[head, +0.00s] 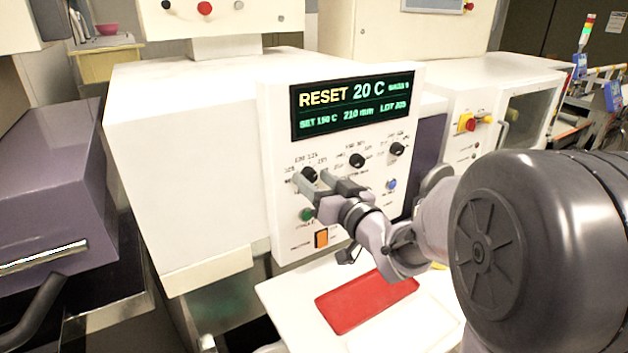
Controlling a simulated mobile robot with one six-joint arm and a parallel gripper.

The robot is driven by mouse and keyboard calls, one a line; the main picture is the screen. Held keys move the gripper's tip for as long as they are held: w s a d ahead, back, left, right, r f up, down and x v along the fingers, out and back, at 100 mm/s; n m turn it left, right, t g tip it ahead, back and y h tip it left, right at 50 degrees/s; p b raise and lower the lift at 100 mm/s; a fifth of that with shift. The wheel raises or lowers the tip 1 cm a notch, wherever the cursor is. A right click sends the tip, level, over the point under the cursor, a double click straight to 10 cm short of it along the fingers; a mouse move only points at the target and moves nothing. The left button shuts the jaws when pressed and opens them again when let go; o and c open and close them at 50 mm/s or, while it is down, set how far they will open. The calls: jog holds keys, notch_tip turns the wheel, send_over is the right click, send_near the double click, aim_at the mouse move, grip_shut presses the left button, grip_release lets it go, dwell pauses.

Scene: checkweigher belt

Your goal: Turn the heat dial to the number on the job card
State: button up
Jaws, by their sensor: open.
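The white control panel (275,125) carries a row of three black dials. The left dial (309,173) is partly hidden by my gripper; the middle dial (357,160) and right dial (397,149) are in plain view. The small labels around them are too blurred to read, so I cannot tell which is the heat dial. My gripper (317,180) is open, its fingertips at the left dial; contact cannot be made out. The display (352,104) reads "RESET 20 C" above a set temperature and "210 mm". I cannot make out a job card with a number.
Below the dials are a green button (306,214), an orange switch (321,239) and a blue button (392,184). A red tray (366,301) lies on the white shelf (285,290) below the panel. A purple machine (60,180) stands at left.

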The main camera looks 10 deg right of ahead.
jog(key=shift+c, duration=0.2)
grip_shut()
jog(key=shift+b, duration=0.35)
jog(key=n+b, duration=0.3)
jog(key=b, duration=0.1)
jog(key=shift+f+n, duration=0.2)
jog(key=shift+n, duration=0.2)
jog(key=shift+r+n+b, duration=0.15)
jog(key=shift+n+b, duration=1.4)
jog(key=shift+n, duration=0.35)
jog(key=shift+o, duration=0.2)
grip_release()
